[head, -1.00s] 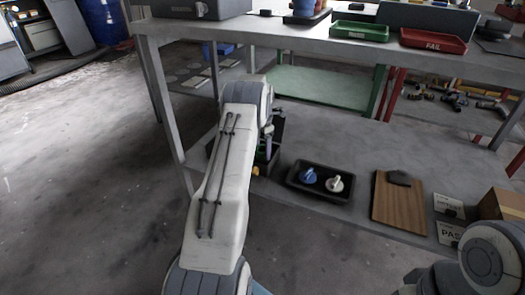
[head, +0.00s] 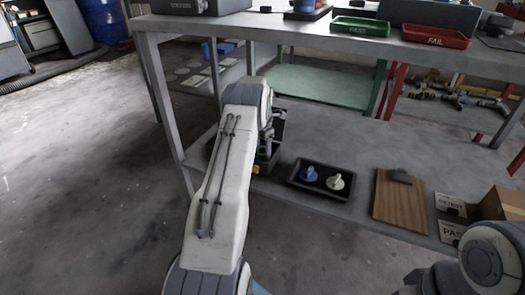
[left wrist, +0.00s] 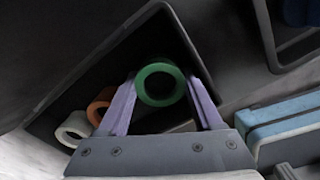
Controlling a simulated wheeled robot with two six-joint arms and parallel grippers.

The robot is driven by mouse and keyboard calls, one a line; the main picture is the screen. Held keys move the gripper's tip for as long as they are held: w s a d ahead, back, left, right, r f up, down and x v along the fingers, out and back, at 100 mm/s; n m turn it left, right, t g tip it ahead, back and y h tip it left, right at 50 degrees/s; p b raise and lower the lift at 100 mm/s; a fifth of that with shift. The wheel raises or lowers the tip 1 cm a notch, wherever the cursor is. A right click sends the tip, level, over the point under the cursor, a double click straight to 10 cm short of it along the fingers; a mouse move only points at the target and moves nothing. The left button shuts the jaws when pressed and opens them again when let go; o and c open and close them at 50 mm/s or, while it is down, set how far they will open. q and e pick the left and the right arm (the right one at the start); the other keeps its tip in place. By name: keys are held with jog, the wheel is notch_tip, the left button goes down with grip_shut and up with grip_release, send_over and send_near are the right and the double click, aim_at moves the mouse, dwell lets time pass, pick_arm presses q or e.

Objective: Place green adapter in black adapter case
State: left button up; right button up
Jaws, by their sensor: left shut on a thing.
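The green adapter (left wrist: 160,67) is a short ring. In the left wrist view it sits between the purple fingers of my left gripper (left wrist: 160,86), which is shut on it. The ring is over the open black adapter case (left wrist: 100,66); I cannot tell whether it touches the case floor. An orange ring (left wrist: 101,104) and a white ring (left wrist: 74,130) lie in the case, left of the gripper. In the head view my left gripper (head: 268,147) is at the case on the lower shelf, mostly hidden by my arm. My right gripper is out of view.
Right of the case, a black tray (head: 322,193) holds a blue knob (head: 309,174) and a white knob (head: 335,182). The upper tabletop (head: 270,32) overhangs the shelf behind.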

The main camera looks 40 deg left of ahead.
aim_at(263, 153)
pick_arm(q)
jog(key=shift+f, duration=0.15)
jog(key=o, duration=1.5)
jog(key=shift+c, duration=0.2)
notch_tip(263, 153, up, 8)
jog(key=p, duration=0.4)
jog(key=shift+f, duration=0.1)
jog(key=shift+w, duration=0.1)
